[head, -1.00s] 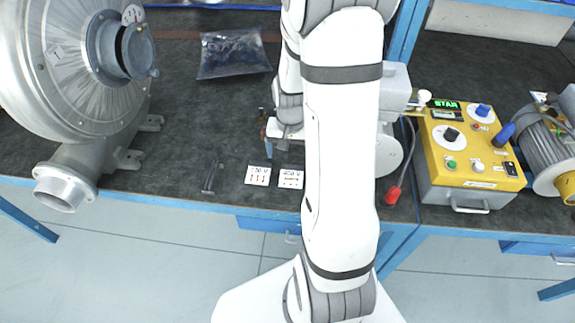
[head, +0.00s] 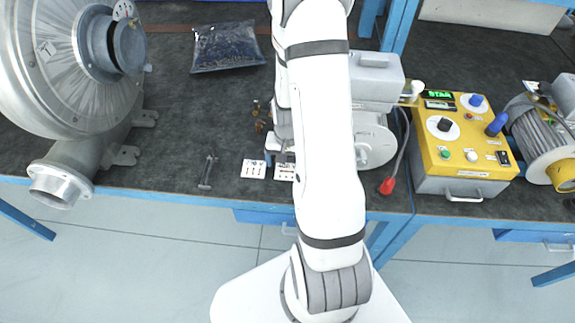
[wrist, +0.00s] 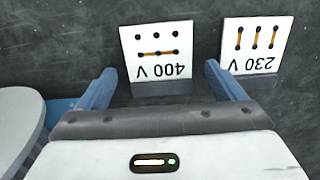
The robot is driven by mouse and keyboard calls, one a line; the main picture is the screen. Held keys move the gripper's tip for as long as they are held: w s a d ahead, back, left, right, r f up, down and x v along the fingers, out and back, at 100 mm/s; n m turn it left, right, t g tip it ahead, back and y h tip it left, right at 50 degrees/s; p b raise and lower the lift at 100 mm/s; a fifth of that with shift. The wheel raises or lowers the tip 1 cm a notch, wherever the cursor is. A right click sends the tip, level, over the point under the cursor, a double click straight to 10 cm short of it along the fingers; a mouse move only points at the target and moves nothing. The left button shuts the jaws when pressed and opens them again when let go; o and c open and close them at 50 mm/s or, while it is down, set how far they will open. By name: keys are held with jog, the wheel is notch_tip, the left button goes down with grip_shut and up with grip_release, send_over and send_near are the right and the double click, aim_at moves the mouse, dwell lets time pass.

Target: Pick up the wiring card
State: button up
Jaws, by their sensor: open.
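Two white wiring cards lie side by side near the front edge of the bench. In the wrist view they appear upside down: the 400 V card (wrist: 157,50) and, right of it, the 230 V card (wrist: 256,45). In the head view the 230 V card (head: 253,169) is on the left and the 400 V card (head: 284,172) is partly hidden by my arm. My gripper (wrist: 159,70) is open and empty, its blue fingertips either side of the 400 V card's near end in the picture. In the head view my gripper (head: 279,160) is mostly hidden by the arm.
A large blower (head: 70,75) fills the bench's left. A small dark metal part (head: 207,172) lies left of the cards. A bag (head: 226,46) lies behind.

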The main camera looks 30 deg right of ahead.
jog(key=shift+c, duration=0.2)
jog(key=c, duration=1)
